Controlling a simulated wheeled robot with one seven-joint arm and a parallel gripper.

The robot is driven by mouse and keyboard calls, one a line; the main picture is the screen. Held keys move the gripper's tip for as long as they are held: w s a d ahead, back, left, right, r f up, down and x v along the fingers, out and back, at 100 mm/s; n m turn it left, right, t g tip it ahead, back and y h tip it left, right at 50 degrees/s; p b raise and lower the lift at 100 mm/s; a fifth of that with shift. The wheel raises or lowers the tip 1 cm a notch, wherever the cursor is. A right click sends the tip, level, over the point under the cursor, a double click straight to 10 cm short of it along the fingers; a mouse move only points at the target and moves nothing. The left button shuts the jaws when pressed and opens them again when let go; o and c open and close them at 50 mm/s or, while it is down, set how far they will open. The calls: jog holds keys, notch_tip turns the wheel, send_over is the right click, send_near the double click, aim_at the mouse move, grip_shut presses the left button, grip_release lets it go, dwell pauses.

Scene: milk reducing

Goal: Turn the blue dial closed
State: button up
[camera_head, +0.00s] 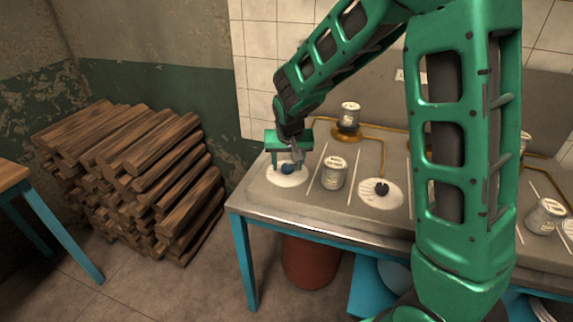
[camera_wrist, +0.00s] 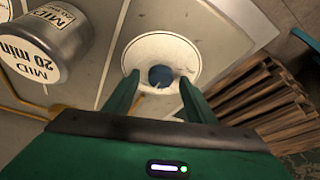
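The blue dial (camera_head: 288,169) sits on a round white plate (camera_head: 291,178) at the left end of the counter. In the wrist view the dial (camera_wrist: 160,76) shows as a dark blue round knob on the white plate (camera_wrist: 160,50). My gripper (camera_head: 288,163) is over the dial, pointing down. In the wrist view its two green fingers (camera_wrist: 158,90) stand apart, one to each side of the dial, with gaps between them and the dial. Whether the fingertips reach down to the dial's height is hard to tell.
A metal can (camera_head: 334,173) labelled "20 min" stands right of the dial; it also shows in the wrist view (camera_wrist: 48,42). A black dial (camera_head: 381,188) on another white plate lies farther right. A can stands on a brass burner (camera_head: 347,131) behind. Stacked firewood (camera_head: 140,175) lies left.

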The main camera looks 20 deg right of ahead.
jog(key=v, duration=1)
jog(key=shift+r, duration=0.35)
jog(key=shift+s, duration=0.1)
jog(key=s+d+r+m+g, duration=0.2)
jog(key=s+d+g, duration=0.1)
jog(key=s+d, duration=1.3)
jog(key=s+d+f, duration=0.1)
jog(key=s+d, duration=0.1)
jog(key=s, duration=0.7)
jog(key=s+d+f+m+g+y, duration=0.1)
jog(key=s, duration=0.8)
jog(key=shift+d, duration=0.35)
